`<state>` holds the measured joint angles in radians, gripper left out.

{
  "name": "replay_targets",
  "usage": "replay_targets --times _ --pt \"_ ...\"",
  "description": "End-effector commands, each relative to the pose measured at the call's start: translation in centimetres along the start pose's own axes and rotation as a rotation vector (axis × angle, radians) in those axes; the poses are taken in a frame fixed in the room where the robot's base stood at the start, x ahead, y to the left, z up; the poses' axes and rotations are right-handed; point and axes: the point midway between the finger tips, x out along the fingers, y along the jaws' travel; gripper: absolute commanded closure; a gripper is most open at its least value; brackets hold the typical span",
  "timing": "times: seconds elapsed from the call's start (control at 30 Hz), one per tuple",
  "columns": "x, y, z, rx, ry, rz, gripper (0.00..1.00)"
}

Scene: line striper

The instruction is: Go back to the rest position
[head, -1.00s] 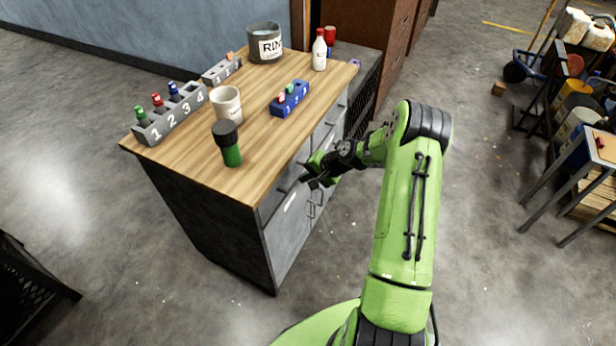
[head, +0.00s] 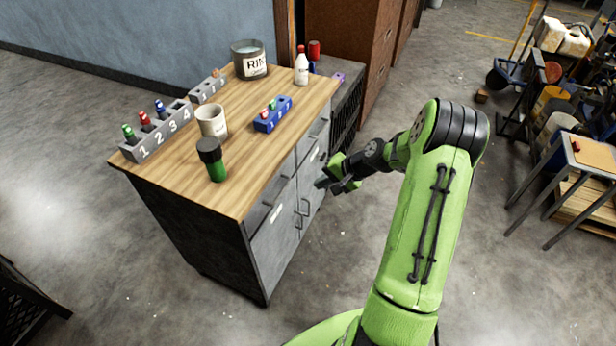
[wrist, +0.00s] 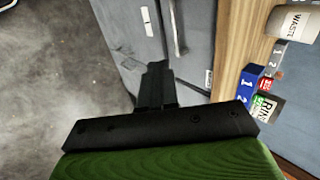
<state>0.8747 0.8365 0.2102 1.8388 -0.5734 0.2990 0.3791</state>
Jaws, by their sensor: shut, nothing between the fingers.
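My gripper (head: 330,183) is beside the front of the wooden-topped cabinet (head: 248,183), below the level of its top and close to the grey doors and drawers. It is shut and empty. In the wrist view the dark fingers of my gripper (wrist: 154,84) are together, with the cabinet's grey front (wrist: 135,35) behind them. My green arm reaches from the bottom of the head view up and over to the left.
On the cabinet top are a numbered grey rack (head: 157,134), a blue block (head: 272,115), a white cup (head: 211,121), a green bottle with a black cap (head: 212,160), a RINSE bucket (head: 249,60) and a white bottle (head: 301,67). A metal-legged table (head: 590,155) stands right. Floor between is clear.

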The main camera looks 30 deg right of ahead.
Motion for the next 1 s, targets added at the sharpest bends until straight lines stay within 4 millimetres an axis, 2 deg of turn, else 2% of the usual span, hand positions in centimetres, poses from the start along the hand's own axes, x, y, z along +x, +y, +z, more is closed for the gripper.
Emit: replay_targets --times 0.23,0.27,0.37,0.5,0.6,0.7,0.8,0.9,1.0 --pt "-0.4 -0.3 0.2 -0.014 -0.001 0.007 1.00" --pt "-0.7 -0.8 0.5 -0.032 -0.003 0.017 1.00" --pt "-3.1 -4.1 2.7 -0.159 -0.010 0.092 1.00" --pt "-8.6 -9.3 8.3 -0.404 -0.009 0.242 1.00" --pt "-12.8 -11.7 12.8 -0.557 0.008 0.328 1.00" --pt "-17.1 -13.0 17.3 -0.690 0.036 0.391 1.00" --pt "-21.2 -13.1 21.7 -0.805 0.068 0.429 1.00" --pt "-24.7 -11.9 25.4 -0.896 0.097 0.443 1.00" --pt "-26.9 -10.4 27.8 -0.956 0.115 0.439 1.00"
